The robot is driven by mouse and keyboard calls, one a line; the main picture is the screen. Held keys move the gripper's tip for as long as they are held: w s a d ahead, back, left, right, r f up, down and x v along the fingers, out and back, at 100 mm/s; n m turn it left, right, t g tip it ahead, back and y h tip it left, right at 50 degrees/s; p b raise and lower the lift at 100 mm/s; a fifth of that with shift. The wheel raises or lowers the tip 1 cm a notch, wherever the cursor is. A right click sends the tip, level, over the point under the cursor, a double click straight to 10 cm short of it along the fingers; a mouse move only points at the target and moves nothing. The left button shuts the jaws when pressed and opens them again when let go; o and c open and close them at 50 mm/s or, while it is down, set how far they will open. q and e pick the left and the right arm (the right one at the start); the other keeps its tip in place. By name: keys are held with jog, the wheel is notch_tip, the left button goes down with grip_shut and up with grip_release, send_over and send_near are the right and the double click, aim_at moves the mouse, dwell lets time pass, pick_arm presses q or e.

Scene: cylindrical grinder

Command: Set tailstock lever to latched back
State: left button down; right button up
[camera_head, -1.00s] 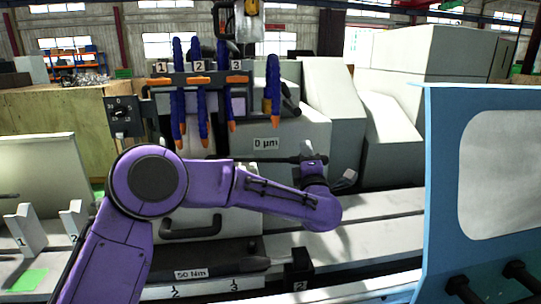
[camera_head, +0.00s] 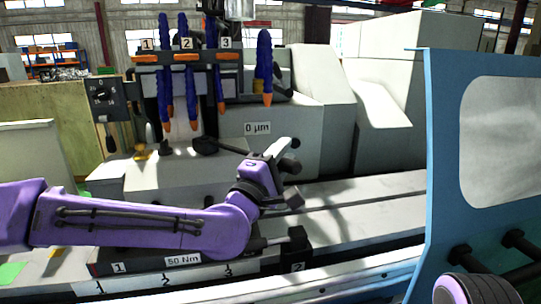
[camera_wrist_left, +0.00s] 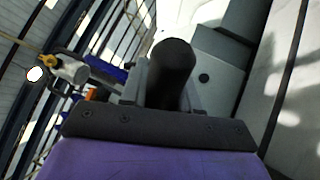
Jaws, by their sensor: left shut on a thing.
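The tailstock lever (camera_head: 232,149) is a dark rod with a round hub on the front of the light grey tailstock (camera_head: 300,135). It points to the right and slightly down in the head view. My left gripper (camera_head: 283,158) is at its right end, shut on the lever's dark knob. In the left wrist view the dark cylindrical knob (camera_wrist_left: 172,68) sits between the grey fingers. The fingers and wrist hide part of the lever's end.
A rack (camera_head: 185,60) with several blue, orange-tipped nozzles hangs above the tailstock. A blue panel (camera_head: 440,170) with a window stands at the right. A torque block marked 50 Nm (camera_head: 182,260) lies below my left arm. Pale machine ways (camera_head: 360,205) run to the right.

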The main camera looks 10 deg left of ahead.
pick_arm(q)
jog(key=shift+s+d+f, duration=0.1)
jog(key=shift+d+f, duration=0.05)
jog(key=shift+f, duration=0.2)
jog(key=c, duration=1.1)
grip_release()
jog(key=shift+o, duration=1)
jog(key=shift+s+r, duration=0.1)
jog(key=shift+s, duration=0.05)
jog(key=shift+s+a+b, duration=0.3)
jog(key=shift+s+a, duration=0.1)
jog(key=b+v, duration=0.2)
jog(key=v, duration=0.7)
jog(key=shift+s+a+b, duration=0.15)
jog(key=shift+s+b, duration=0.2)
jog(key=shift+s, duration=0.05)
